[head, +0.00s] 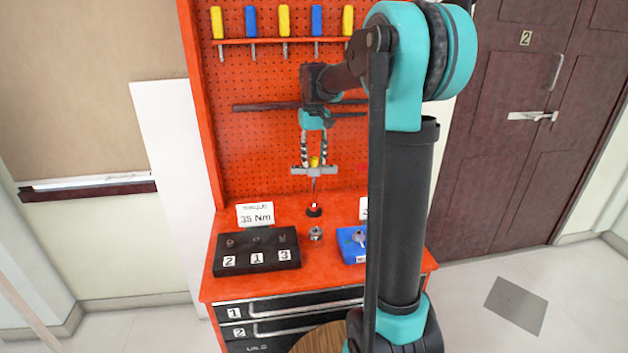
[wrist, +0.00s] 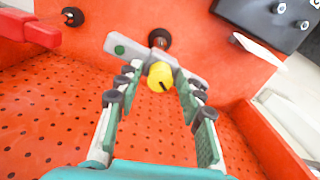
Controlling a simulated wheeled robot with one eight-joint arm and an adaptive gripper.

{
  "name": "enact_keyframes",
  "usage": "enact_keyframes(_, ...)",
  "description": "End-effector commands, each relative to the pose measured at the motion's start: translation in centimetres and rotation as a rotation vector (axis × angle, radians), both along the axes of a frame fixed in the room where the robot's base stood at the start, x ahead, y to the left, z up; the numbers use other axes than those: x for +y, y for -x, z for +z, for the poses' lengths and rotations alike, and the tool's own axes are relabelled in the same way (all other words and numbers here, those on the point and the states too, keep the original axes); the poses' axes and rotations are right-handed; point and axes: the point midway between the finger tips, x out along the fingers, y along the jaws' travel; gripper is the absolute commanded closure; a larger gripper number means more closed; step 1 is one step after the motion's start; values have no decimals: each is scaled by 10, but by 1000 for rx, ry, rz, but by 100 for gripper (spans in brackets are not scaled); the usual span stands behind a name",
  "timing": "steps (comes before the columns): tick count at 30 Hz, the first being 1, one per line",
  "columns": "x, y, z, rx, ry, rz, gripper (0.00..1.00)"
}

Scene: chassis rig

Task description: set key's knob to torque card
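The key stands upright on the bench, with a grey crossbar (head: 301,171) at its top and a dark round foot (head: 314,212). Its yellow knob (wrist: 160,76) has a dark mark on its face; it also shows in the head view (head: 314,161). The crossbar (wrist: 190,78) has a green dot on its left end in the wrist view. My gripper (head: 314,158) points down over the key. The white torque card (head: 255,215) reads 35 Nm.
A black block (head: 257,262) with labels 2, 1, 3 sits front left on the red bench. A small metal part (head: 316,234) and a blue block (head: 350,245) stand to its right. A second card is mostly hidden by my arm. A red pegboard rises close behind.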

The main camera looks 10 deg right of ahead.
Motion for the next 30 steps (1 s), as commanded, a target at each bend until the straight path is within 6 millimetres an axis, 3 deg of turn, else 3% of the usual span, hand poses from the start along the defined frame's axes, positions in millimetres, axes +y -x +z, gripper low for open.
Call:
enact_keyframes(22,0,0,52,0,0,0,62)
enact_keyframes(30,0,0,59,0,0,0,62)
